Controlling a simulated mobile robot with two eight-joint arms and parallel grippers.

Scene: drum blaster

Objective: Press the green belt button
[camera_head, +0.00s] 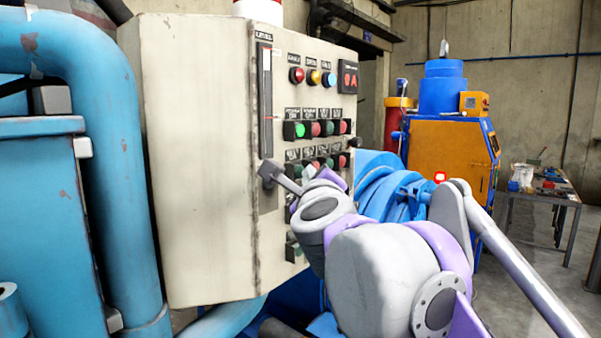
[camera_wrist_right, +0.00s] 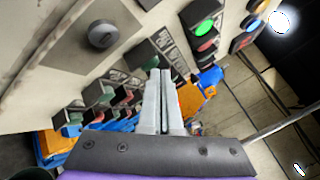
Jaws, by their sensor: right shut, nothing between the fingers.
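A beige control box (camera_head: 205,150) carries rows of green and red buttons; their labels are too small to read. One green button (camera_head: 299,130) is lit in the upper row, and a lit green button also shows in the right wrist view (camera_wrist_right: 204,27). I cannot tell which green button is the belt one. My right gripper (camera_head: 311,171) is by the lower button row, partly hidden by its own wrist. In the right wrist view its shut, empty fingers (camera_wrist_right: 164,75) point at the panel, close to a dark green button (camera_wrist_right: 149,63). Contact cannot be told. My left gripper is out of view.
A dark round knob (camera_wrist_right: 103,35) sticks out of the panel beside the buttons. Red, yellow and blue lamps (camera_head: 313,77) sit above. Blue pipes (camera_head: 125,150) stand left of the box. An orange and blue machine (camera_head: 445,165) and a table (camera_head: 545,190) stand behind.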

